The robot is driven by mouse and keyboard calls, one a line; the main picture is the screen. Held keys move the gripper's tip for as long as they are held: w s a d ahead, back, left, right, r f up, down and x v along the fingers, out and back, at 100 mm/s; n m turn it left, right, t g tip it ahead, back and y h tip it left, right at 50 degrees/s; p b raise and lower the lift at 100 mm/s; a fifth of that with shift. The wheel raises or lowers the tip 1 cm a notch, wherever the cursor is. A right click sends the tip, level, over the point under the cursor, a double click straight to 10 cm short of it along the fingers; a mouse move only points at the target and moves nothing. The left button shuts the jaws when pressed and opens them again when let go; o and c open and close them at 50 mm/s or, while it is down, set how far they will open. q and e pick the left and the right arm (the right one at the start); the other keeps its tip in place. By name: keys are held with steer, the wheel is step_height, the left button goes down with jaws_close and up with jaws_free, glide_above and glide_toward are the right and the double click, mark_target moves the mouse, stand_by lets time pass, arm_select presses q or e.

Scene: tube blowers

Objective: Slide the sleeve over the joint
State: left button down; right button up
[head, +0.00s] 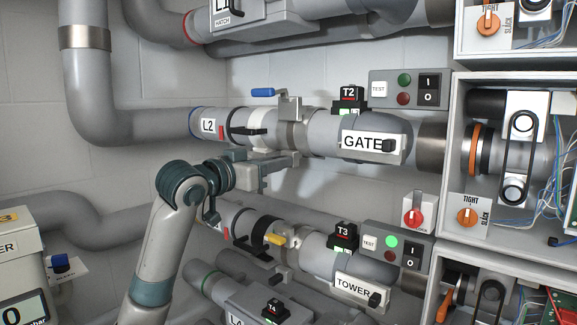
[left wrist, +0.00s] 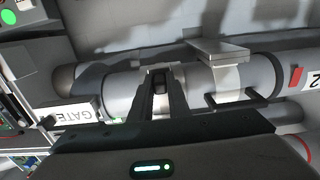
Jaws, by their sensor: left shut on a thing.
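The L2 pipe (head: 208,123) runs across to the GATE section (head: 340,128). A grey-beige collar (head: 292,134), which looks like the sleeve, sits around this pipe. To its left are a pale band (head: 257,121), perhaps the joint, and a black ring (head: 238,125); the ring also shows in the left wrist view (left wrist: 243,98). My left gripper (head: 288,160) is just under the collar, shut on what seems to be its lower tab, which the fingers mostly hide. Its fingers (left wrist: 160,82) lie against the pipe in the left wrist view. My right gripper is out of view.
The GATE label (head: 357,142), the T2 box (head: 348,101) and a switch panel (head: 408,89) are to the right. The TOWER line (head: 318,245) runs below my gripper.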

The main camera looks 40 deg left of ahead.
arm_select(q)
steer(key=shift+a+r, duration=0.15)
steer(key=shift+a, duration=1)
steer(key=c, duration=1.7)
jaws_free()
steer(key=shift+w+a, duration=0.1)
steer(key=shift+w+a+f, duration=0.1)
steer(key=shift+f, duration=0.1)
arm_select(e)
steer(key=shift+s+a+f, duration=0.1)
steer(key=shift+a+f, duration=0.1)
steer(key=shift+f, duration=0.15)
arm_select(q)
steer(key=shift+b, duration=0.3)
steer(key=shift+s, duration=0.2)
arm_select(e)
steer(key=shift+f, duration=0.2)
